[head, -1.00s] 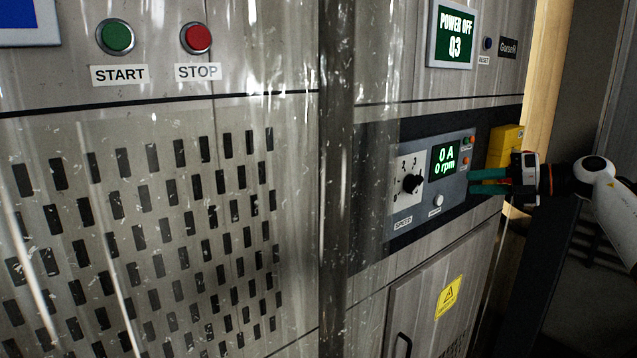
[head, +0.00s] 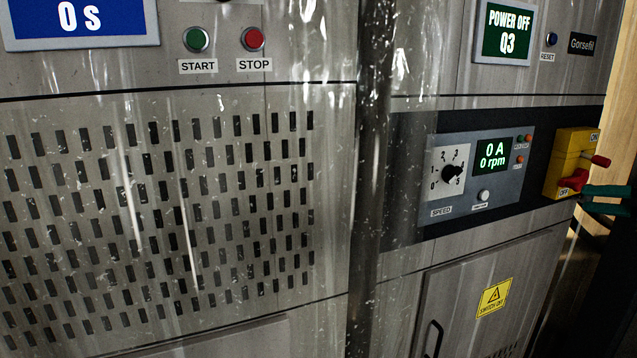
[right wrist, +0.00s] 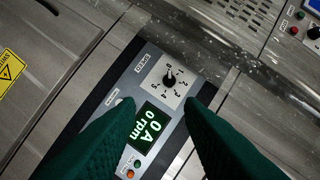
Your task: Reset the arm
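My right gripper (head: 600,199) is at the right edge of the head view, its green fingers just below and to the right of a yellow switch box (head: 562,160) with red handle parts and ON and OFF labels. I cannot tell whether a finger touches the box. In the right wrist view the gripper (right wrist: 160,108) shows two green fingers spread apart with nothing between them. Beyond them lies the speed panel (right wrist: 150,88) with its black knob and a display reading 0 A, 0 rpm. My left gripper is in neither view.
The cabinet front carries START (head: 197,39) and STOP (head: 252,39) buttons, a POWER OFF Q3 display (head: 507,33) and a RESET button (head: 551,39). A vertical dark post (head: 370,180) and scratched clear sheeting stand before it. A lower door (head: 455,310) has a handle.

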